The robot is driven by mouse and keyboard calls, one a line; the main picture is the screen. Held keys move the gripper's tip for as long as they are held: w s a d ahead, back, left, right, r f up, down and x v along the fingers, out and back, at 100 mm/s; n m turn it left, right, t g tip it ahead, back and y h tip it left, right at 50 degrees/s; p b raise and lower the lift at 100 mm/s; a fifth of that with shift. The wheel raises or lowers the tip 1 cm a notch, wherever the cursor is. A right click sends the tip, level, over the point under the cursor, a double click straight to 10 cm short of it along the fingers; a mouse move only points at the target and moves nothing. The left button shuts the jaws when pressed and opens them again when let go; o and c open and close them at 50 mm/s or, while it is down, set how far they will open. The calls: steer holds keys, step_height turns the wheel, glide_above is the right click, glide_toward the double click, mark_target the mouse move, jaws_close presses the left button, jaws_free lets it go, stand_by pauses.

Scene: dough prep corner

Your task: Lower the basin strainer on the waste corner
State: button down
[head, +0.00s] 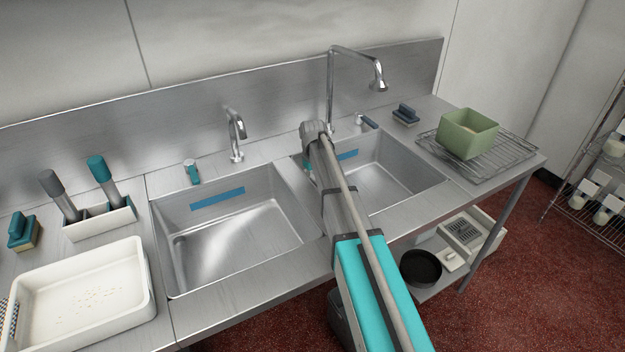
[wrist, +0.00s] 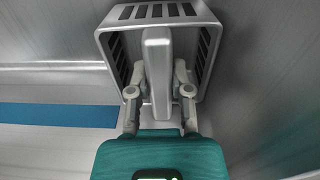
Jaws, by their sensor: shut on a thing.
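The basin strainer (wrist: 204,20) is a grey, box-like piece with dark slots and a raised bar across its middle. It fills the upper middle of the wrist view. My gripper (wrist: 159,85) is shut on that bar, one finger on each side. In the head view my arm reaches into the right-hand sink basin (head: 405,170) and hides the gripper and the strainer. The waste corner cannot be made out for certain. Whether the strainer touches the basin floor or wall cannot be told.
A blue strip (wrist: 55,115) runs along a metal surface left of the strainer. A tall tap (head: 331,85) stands behind the right basin. The left basin (head: 235,240) is empty. A green tub (head: 468,135) sits on a wire rack (head: 505,158) at right.

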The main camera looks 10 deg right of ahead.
steer(key=shift+f+b, duration=0.6)
stand_by(0.3)
steer(key=shift+c, duration=2.3)
jaws_free()
steer(key=shift+r, duration=0.15)
step_height(320, 180, up, 24)
steer(key=p, duration=2.4)
steer(key=s+f+m+b, duration=0.2)
steer(key=s+m, duration=0.2)
steer(key=s, duration=2.5)
steer(key=shift+a, duration=0.35)
